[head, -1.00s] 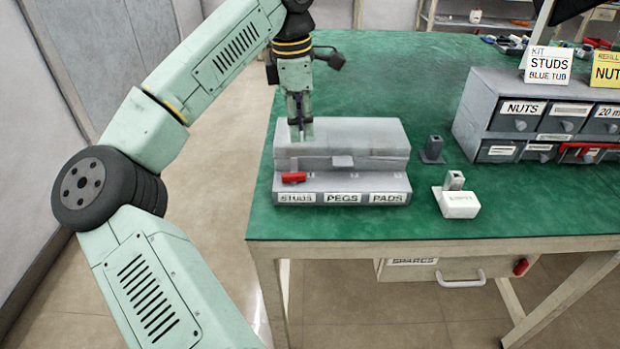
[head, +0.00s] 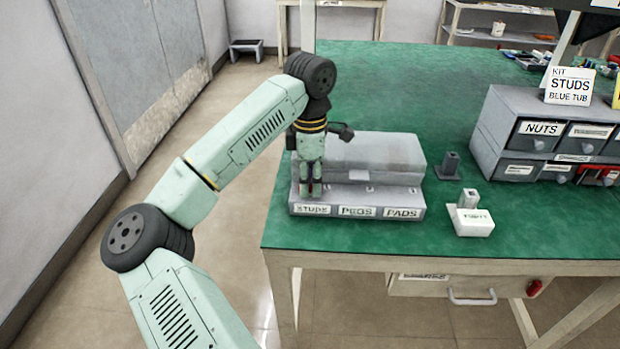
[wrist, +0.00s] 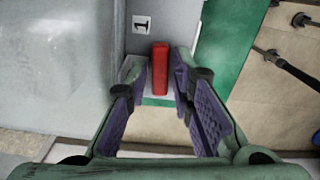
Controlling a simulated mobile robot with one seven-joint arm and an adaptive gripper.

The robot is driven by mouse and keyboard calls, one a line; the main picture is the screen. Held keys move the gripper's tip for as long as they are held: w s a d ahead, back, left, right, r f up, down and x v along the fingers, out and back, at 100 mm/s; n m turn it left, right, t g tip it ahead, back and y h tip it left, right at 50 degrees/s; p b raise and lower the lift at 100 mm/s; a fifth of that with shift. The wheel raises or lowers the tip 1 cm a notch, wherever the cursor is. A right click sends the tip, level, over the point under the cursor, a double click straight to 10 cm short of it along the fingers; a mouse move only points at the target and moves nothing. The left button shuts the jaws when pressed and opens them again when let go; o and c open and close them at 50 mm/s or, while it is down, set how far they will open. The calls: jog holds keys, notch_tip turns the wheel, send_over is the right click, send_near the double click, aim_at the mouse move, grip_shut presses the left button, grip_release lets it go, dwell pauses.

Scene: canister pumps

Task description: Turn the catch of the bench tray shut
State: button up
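The bench tray (head: 385,150) is a grey lidded box near the bench's front left, with a lower front ledge labelled STUDS, PEGS and PADS. Its lid looks down. The red catch (wrist: 160,66) shows in the wrist view as an upright bar in the picture, beside a plate marked 1. My gripper (head: 310,194) points down at the ledge's left end, above the STUDS label, and hides most of the catch in the head view. In the wrist view my gripper (wrist: 162,82) is open, with one finger on each side of the catch. Gaps show on both sides.
A white box (head: 474,222) and a dark grey block (head: 447,166) stand right of the tray. A grey drawer cabinet (head: 500,130) is further right. A drawer with a red latch (head: 534,287) hangs under the bench. Green bench top is clear behind the tray.

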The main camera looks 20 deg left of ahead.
jog(key=shift+c, duration=0.2)
grip_shut()
